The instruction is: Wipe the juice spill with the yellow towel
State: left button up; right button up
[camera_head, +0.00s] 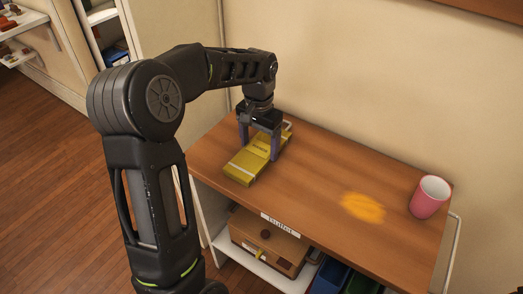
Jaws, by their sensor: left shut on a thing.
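The yellow towel (243,167) lies folded on the left part of the wooden tabletop. My left gripper (260,153) points down over it, its two fingers shut on the towel around its middle. The juice spill (362,207) is an orange-yellow patch on the tabletop, to the right of the towel and apart from it. My right gripper is not in view.
A pink cup (429,197) stands upright to the right of the spill, near the table's right end. The tabletop (310,180) between towel and spill is clear. A wall rises behind. A brown box (268,243) sits on the shelf below.

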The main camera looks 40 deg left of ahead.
pick_arm(q)
jog(key=shift+r, duration=0.1)
jog(key=shift+r+p, duration=2.05)
jog(key=shift+r, duration=0.35)
